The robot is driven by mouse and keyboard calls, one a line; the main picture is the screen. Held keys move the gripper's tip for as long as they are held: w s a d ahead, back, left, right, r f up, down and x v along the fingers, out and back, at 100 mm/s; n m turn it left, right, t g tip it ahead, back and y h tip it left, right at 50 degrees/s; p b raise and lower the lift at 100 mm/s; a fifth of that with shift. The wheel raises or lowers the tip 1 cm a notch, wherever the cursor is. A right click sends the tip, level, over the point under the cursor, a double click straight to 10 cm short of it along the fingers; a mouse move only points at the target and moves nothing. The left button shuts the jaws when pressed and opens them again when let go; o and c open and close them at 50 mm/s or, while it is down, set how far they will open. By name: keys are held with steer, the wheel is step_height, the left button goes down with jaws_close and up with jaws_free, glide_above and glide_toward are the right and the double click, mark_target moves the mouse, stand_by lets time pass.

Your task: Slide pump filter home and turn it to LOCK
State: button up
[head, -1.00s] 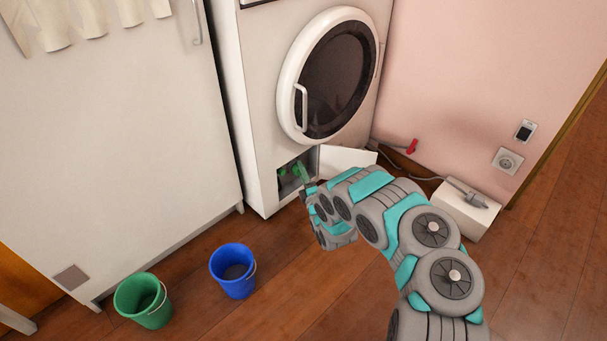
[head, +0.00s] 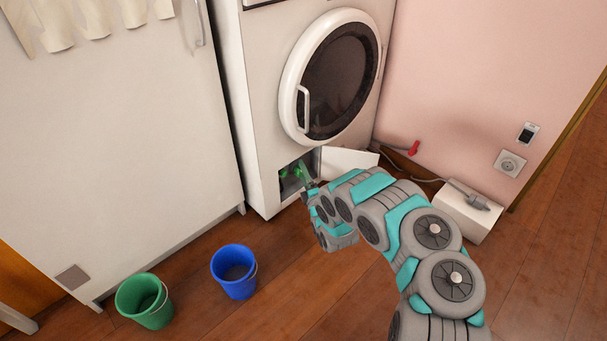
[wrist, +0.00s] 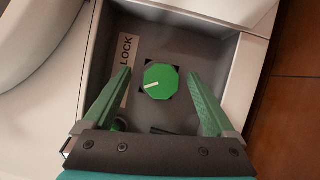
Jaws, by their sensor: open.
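The pump filter (wrist: 161,82) shows in the wrist view as a green octagonal knob with a white mark. It sits in the grey recess at the bottom of the machine, and its mark points left and slightly down. A white LOCK label (wrist: 125,68) lies left of the knob, partly behind a finger. My gripper (wrist: 159,74) is open, with its green fingers on either side of the knob and a gap to each. In the head view my gripper reaches into the recess (head: 285,190). How deep the filter sits is unclear.
The white flap (head: 348,161) hangs open right of the recess. A blue bucket (head: 234,272) and a green bucket (head: 145,301) stand on the floor at left. A white box (head: 466,212) stands by the wall.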

steer(key=p+v, duration=0.1)
steer(key=v, duration=0.6)
steer(key=shift+s, duration=0.3)
